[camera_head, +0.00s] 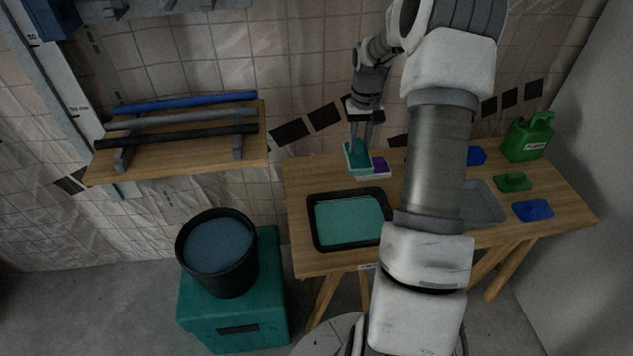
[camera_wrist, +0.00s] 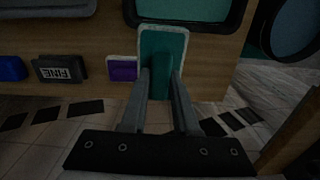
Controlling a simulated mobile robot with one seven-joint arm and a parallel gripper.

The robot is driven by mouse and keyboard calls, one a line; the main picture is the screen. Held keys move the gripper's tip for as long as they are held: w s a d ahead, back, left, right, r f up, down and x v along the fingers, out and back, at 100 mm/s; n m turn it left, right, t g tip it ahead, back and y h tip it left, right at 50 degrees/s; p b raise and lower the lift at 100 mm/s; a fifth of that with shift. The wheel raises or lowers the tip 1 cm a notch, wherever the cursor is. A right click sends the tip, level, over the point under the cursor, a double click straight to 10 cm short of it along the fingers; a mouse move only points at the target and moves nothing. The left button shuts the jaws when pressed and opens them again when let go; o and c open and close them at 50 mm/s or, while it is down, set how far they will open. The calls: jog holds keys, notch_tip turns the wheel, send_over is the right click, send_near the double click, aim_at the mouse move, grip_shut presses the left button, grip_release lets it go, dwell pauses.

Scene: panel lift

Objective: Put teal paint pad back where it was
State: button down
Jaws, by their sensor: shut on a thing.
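My gripper (camera_head: 360,138) is shut on the teal paint pad (camera_head: 356,160) near the table's back edge. In the wrist view the pad (camera_wrist: 163,42) is a teal rectangle with a pale rim, and the two fingers (camera_wrist: 160,82) close on its raised grip. The pad is beside a purple pad (camera_head: 380,168) and partly overlaps it in the head view. I cannot tell whether the teal pad touches the table. The wooden table (camera_head: 300,180) also bears a black tray (camera_head: 312,225) of teal paint, in front of the pad.
A dark block marked FINE (camera_wrist: 60,69) and a blue pad (camera_wrist: 11,69) lie beyond the purple pad. A grey tray (camera_head: 482,205), green pad (camera_head: 513,182), blue pad (camera_head: 533,210) and green jug (camera_head: 528,140) are at right. A black bucket (camera_head: 218,280) stands at left.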

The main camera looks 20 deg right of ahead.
jog(key=shift+a, duration=0.15)
jog(key=shift+n, duration=0.3)
jog(key=shift+w+a+f+b, duration=0.4)
jog(key=shift+w+a+f, duration=0.95)
jog(key=shift+f, duration=0.45)
jog(key=shift+w+a+f+b, duration=0.4)
jog(key=shift+w+a+f, duration=0.95)
jog(key=shift+f, duration=0.5)
jog(key=shift+w+a+f+b, duration=0.4)
jog(key=shift+w+a+f, duration=0.8)
jog(key=shift+w+f, duration=0.45)
jog(key=shift+s+f, duration=0.15)
jog(key=shift+f, duration=0.05)
jog(key=c, duration=0.7)
grip_release()
jog(key=shift+f, duration=0.1)
jog(key=shift+o, duration=0.2)
